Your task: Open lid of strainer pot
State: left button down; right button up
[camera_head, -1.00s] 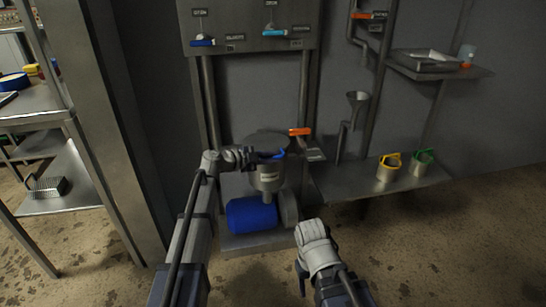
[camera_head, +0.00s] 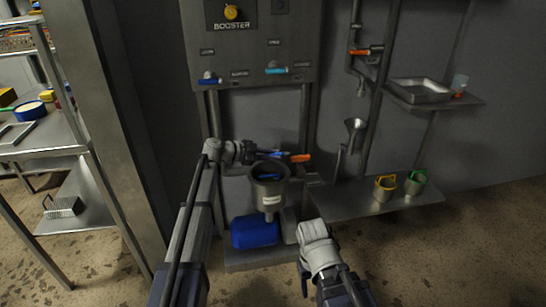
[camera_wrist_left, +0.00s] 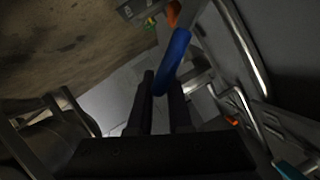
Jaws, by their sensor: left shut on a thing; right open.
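The strainer pot (camera_head: 268,194) is a grey, labelled funnel-shaped vessel on a low metal stand in the head view. Its dark top shows open, with something blue inside. My left gripper (camera_head: 264,153) is behind and above the pot's rim. It is shut on a blue handle (camera_wrist_left: 174,62), which stands out between the fingers in the left wrist view. The lid's plate is hard to make out behind the gripper and pot. My right gripper (camera_head: 304,280) is open and empty, low in front and to the right of the pot, apart from it.
An orange handle (camera_head: 300,158) is just right of my left gripper. A blue tank (camera_head: 254,232) lies under the pot. A panel (camera_head: 240,55) with valves hangs above. A shelf (camera_head: 345,200) holds yellow and green-handled cups (camera_head: 385,188) at the right.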

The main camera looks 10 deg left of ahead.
pick_arm(q)
jog(key=shift+w+a, duration=0.1)
jog(key=c, duration=0.8)
grip_release()
jog(key=shift+c, duration=0.2)
jog(key=p+v, duration=0.2)
jog(key=v, duration=0.5)
jog(key=shift+s+a+p, duration=0.25)
jog(key=shift+a+p, duration=0.05)
jog(key=shift+r, duration=0.15)
